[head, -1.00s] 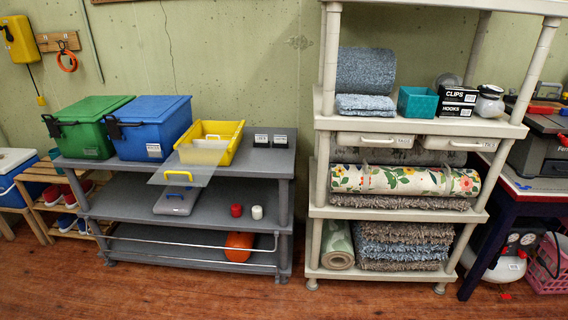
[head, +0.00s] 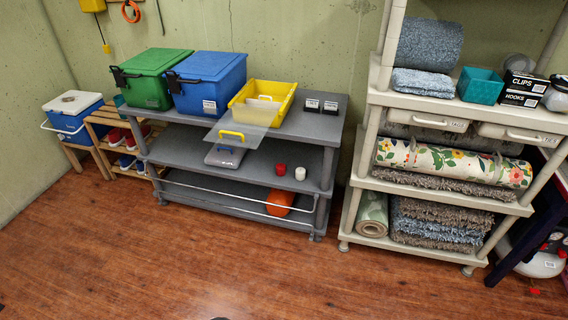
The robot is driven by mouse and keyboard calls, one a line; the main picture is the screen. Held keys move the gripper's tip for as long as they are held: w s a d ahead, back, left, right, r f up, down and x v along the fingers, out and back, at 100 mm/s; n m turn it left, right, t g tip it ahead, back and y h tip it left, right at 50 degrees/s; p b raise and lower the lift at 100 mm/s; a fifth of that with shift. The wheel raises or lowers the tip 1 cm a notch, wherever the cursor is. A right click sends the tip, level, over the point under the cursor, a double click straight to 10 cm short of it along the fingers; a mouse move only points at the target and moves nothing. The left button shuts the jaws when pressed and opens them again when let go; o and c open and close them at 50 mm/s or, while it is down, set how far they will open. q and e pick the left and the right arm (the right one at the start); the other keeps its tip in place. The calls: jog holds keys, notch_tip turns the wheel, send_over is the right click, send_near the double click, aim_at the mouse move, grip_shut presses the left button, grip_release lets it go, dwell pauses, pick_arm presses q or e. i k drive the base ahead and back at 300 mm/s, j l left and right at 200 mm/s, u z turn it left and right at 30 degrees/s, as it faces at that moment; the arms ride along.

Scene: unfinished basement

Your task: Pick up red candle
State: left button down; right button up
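The red candle (head: 280,168) is a small red cylinder on the middle shelf of the grey shelf unit (head: 190,152), towards its right end. A white candle (head: 300,173) of similar size stands just to its right, with a small gap between them. Neither of my grippers is in view.
A clear lid with a yellow handle (head: 231,135) juts out over the shelf's front, left of the candle. A grey case (head: 224,156) lies on the same shelf. A cream shelf unit (head: 427,196) stands to the right. The wooden floor (head: 200,255) in front is clear.

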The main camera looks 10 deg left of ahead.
aim_at(282, 168)
jog(key=i+l+u, duration=0.25)
jog(key=i+l, duration=0.4)
jog(key=i, duration=0.15)
jog(key=i+l+u, duration=0.25)
jog(key=i+l, duration=0.45)
jog(key=l, duration=0.1)
